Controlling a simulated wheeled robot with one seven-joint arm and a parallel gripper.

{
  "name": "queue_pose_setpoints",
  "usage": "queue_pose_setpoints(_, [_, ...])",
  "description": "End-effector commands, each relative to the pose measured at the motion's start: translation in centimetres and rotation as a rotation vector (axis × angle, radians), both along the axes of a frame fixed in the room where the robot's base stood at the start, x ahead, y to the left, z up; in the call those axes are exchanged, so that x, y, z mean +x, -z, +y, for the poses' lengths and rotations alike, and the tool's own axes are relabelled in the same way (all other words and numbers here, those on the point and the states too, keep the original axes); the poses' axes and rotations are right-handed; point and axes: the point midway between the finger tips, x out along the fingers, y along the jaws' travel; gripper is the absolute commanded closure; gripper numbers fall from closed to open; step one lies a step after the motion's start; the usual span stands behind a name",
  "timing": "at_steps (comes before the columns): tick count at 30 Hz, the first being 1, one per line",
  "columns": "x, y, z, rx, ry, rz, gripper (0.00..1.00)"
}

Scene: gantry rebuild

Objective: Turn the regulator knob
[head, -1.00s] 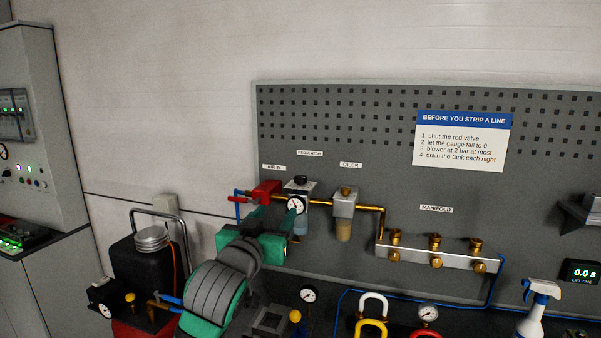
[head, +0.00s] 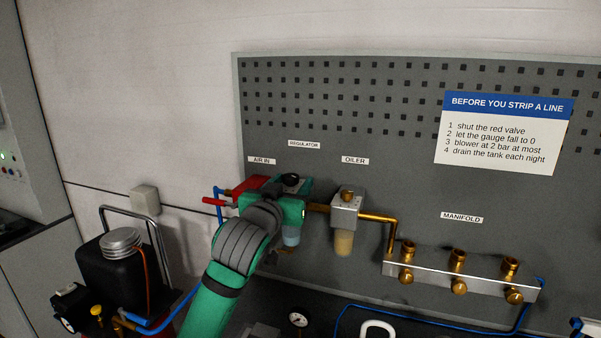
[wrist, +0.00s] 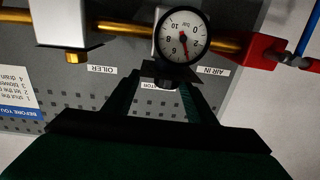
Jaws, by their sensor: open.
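The regulator's black knob (head: 291,179) sits on top of the regulator under the REGULATOR label in the head view. It also shows in the upside-down wrist view (wrist: 166,83), beside the regulator's round white gauge (wrist: 182,36). My green gripper (head: 283,190) is at the regulator and hides much of its body and its gauge in the head view. In the wrist view its two dark fingers (wrist: 164,90) are apart, one on each side of the knob. I cannot tell whether either finger touches it.
A red valve (head: 247,188) with a red handle is left of the regulator. The oiler (head: 346,207) stands close on the right, joined by brass pipe. The manifold (head: 440,277) is further right. A black tank (head: 117,272) stands at lower left.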

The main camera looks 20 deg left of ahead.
Motion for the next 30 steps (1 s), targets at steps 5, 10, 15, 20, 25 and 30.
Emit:
queue_pose_setpoints(5, [2.8,0.0,1.8,0.000,-0.021,0.002,0.49])
queue_pose_setpoints(10, [5.3,0.0,1.9,0.001,-0.022,0.001,0.49])
queue_pose_setpoints(15, [7.0,0.0,0.7,0.000,-0.007,0.000,0.49])
queue_pose_setpoints(20, [7.5,0.0,0.4,0.000,-0.002,0.000,0.49])
queue_pose_setpoints(25, [7.6,0.0,0.3,0.000,-0.001,0.000,0.49])
queue_pose_setpoints(30, [7.5,0.0,0.3,0.000,0.000,0.000,0.83])
